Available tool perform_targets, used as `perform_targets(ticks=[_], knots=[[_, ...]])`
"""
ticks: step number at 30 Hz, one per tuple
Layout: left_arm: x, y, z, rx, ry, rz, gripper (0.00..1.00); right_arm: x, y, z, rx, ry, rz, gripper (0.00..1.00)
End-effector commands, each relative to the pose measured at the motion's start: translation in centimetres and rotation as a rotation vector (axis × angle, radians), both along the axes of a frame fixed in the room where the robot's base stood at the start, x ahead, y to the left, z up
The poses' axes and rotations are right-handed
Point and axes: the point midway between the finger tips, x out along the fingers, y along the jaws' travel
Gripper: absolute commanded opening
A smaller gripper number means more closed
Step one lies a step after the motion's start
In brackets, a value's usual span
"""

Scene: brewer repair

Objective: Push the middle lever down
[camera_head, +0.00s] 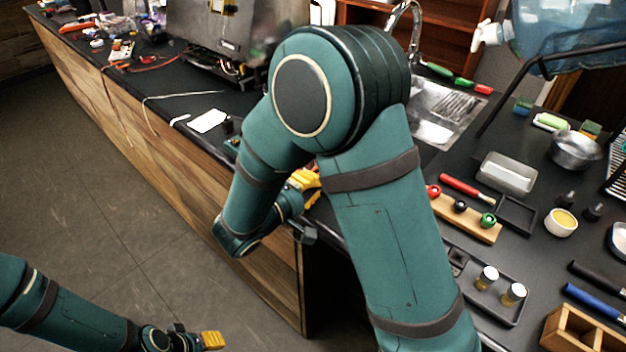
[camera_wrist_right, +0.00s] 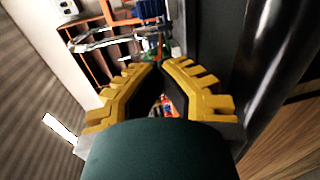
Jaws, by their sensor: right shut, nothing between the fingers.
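I cannot make out the middle lever in either view; my right arm covers the middle of the head view. A silver machine (camera_head: 228,38) with exposed electronics below its panel stands on the counter behind that arm. My right gripper (camera_head: 306,182) is partly hidden by its own arm, low at the counter's front edge. In the right wrist view its yellow fingers (camera_wrist_right: 161,68) are closed together with nothing held. My left gripper (camera_head: 211,340) is at the bottom left, over the floor, away from the counter; its opening is unclear.
The dark counter (camera_head: 185,84) holds a white card (camera_head: 207,121) and cables left of my arm. Right of it are a sink (camera_head: 445,107), a wooden rack with coloured knobs (camera_head: 466,219), a tray with jars (camera_head: 498,304) and a metal bowl (camera_head: 574,149). Floor at left is clear.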

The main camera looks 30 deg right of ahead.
Motion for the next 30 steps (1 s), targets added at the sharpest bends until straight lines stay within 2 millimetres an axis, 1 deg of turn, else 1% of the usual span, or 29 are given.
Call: perform_targets(ticks=[6, 17, 18, 20, 21, 30], knots=[[-0.01, 0.00, 0.00, 0.000, 0.000, 0.000, 0.45, -0.03, -0.17, -0.25, -0.032, -0.012, -0.005, 0.00], [-0.01, 0.00, 0.00, 0.000, 0.000, 0.000, 0.45, -0.02, -0.19, -0.25, -0.034, -0.014, -0.006, 0.00], [-0.01, 0.00, 0.00, 0.000, 0.000, 0.000, 0.45, -0.02, -0.19, -0.25, -0.034, -0.014, -0.006, 0.02], [-0.01, 0.00, 0.00, 0.000, 0.000, 0.000, 0.45, -0.02, -0.19, -0.25, -0.033, -0.014, -0.006, 0.23], [-0.01, 0.00, 0.00, 0.000, 0.000, 0.000, 0.45, -0.02, -0.19, -0.25, -0.033, -0.014, -0.006, 0.37], [-0.01, 0.00, -0.01, 0.000, 0.000, 0.000, 0.45, -0.05, -0.09, -0.34, -0.032, -0.011, -0.004, 0.38]])
